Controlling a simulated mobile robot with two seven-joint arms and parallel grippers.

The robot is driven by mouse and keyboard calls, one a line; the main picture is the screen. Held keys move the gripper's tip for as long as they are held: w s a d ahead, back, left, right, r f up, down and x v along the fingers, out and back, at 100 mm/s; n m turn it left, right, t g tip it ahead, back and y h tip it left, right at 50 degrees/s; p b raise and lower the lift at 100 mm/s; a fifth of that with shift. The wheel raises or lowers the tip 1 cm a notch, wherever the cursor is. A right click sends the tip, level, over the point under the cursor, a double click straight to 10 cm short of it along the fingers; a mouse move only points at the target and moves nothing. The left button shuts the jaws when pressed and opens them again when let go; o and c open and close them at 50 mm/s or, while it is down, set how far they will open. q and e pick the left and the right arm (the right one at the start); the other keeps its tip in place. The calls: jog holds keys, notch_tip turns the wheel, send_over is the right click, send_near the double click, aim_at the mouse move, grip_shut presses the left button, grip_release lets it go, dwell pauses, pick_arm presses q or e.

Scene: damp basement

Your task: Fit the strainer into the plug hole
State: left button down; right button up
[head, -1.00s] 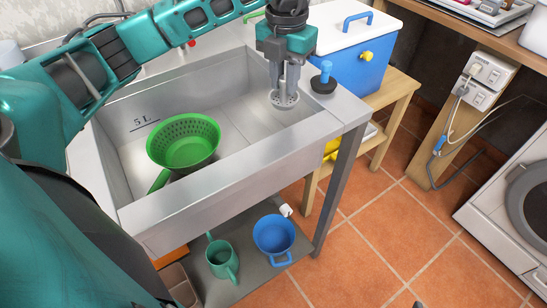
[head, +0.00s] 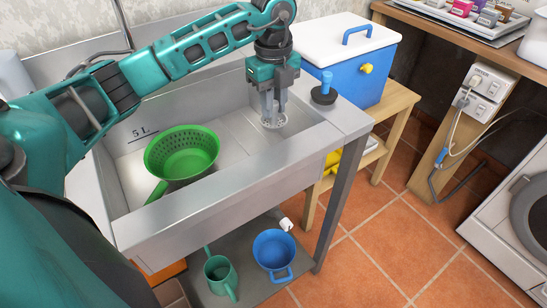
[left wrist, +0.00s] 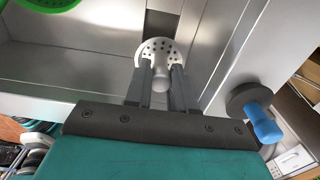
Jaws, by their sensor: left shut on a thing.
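The strainer (head: 273,123) is a pale grey disc with small holes and a short knob. My left gripper (head: 271,108) points down into the right end of the steel sink (head: 187,227) and is shut on the strainer. In the left wrist view, the gripper's two fingers (left wrist: 161,90) hold the strainer (left wrist: 153,47) by its knob, with the perforated disc beyond the fingertips. I cannot make out the plug hole in either view. I cannot tell whether the disc touches the sink floor. My right gripper is not in view.
A green colander (head: 181,152) sits in the sink's left part. A black plug with a blue handle (head: 323,95) stands on the right rim, close to my left gripper. A blue cooler box (head: 347,62) is beyond. A blue pot (head: 273,249) and green can (head: 220,279) are below.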

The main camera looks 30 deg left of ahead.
pick_arm(q)
notch_tip(320, 180, down, 15)
jog(key=shift+r+b, duration=0.15)
jog(key=shift+b, duration=0.65)
jog(key=shift+f, duration=0.2)
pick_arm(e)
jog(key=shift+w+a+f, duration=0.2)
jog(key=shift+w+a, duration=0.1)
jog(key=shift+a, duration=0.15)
pick_arm(q)
jog(key=shift+f, duration=0.15)
jog(key=c, duration=1)
grip_release()
jog(key=shift+o, duration=0.2)
